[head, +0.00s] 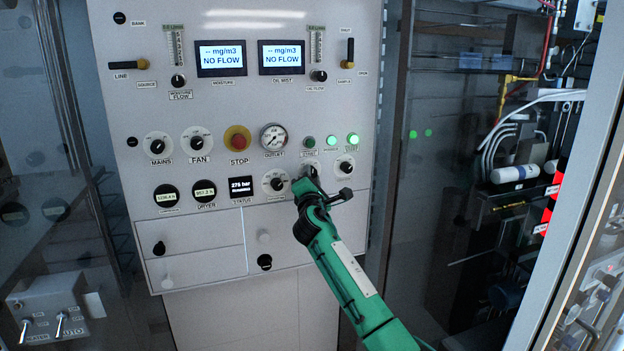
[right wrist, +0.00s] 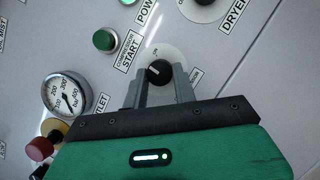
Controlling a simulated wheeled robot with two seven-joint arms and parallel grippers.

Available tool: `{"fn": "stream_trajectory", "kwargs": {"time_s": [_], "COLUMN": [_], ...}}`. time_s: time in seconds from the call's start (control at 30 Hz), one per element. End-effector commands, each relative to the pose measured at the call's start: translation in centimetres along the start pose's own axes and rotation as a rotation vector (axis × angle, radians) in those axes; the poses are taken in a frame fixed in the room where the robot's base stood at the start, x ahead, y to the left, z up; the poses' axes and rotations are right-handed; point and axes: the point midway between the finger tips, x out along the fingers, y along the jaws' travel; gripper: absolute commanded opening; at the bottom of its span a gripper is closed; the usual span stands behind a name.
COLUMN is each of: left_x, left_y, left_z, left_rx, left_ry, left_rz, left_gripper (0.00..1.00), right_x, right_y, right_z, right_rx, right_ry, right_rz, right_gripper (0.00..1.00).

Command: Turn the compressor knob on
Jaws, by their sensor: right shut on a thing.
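The compressor knob (right wrist: 158,72) is a small black knob with a white mark on a pale round plate, with an "ON" label beside it. In the right wrist view it sits between the fingertips of my right gripper (right wrist: 161,80), which is shut on it. Its "COMPRESSOR" label is partly hidden by a finger. In the head view my right gripper (head: 307,176) reaches the panel just below the green start button (head: 308,142) and mostly hides the knob. My left gripper is not in view.
The panel (head: 190,115) holds a red stop button (head: 238,141), an outlet gauge (head: 273,138), and a dryer knob (head: 346,167) close to the right of my gripper. Another knob (head: 277,184) lies close to the left. Two displays (head: 282,57) read "NO FLOW".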

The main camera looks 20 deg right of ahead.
Motion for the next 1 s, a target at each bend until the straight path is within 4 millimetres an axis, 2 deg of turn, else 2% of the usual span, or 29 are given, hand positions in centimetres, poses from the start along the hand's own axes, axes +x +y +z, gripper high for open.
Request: {"fn": "stream_trajectory", "kwargs": {"time_s": [0.5,1.0], "left_x": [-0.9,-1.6], "left_y": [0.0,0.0], "left_z": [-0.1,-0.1], "left_rx": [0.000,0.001], "left_ry": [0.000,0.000], "left_rz": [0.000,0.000], "left_gripper": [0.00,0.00], "right_x": [0.0,0.1], "right_y": [0.4,0.5], "right_z": [0.1,0.1], "right_rx": [0.426,0.619], "right_ry": [0.001,0.000], "right_rz": [-0.178,-0.259], "right_gripper": [0.05,0.05]}}
